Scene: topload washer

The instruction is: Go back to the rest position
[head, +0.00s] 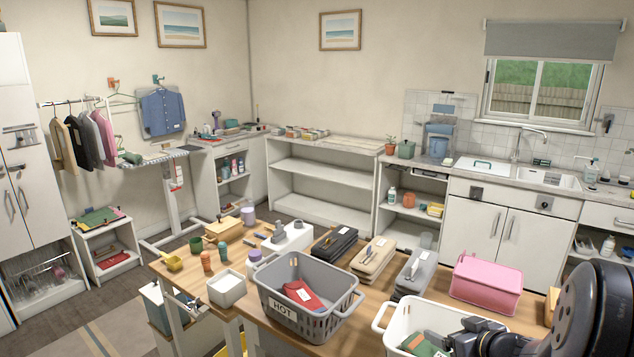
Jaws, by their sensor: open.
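My arm enters at the lower right corner of the head view, dark and close to the camera. My gripper (455,344) is at its end, over the right part of the white basket (398,312), and it is partly cut off by the bottom edge. It is open, and I see nothing held in it. My arm hides the basket's right side. Whether the gripper touches the basket or cloth cannot be told.
A grey basket marked HOT (333,313) with a red cloth stands left of the white one. A pink box (486,284) and several pouches stand behind. Bottles, cups and a white bin (227,288) crowd the table's left end. Floor (120,322) shows at lower left.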

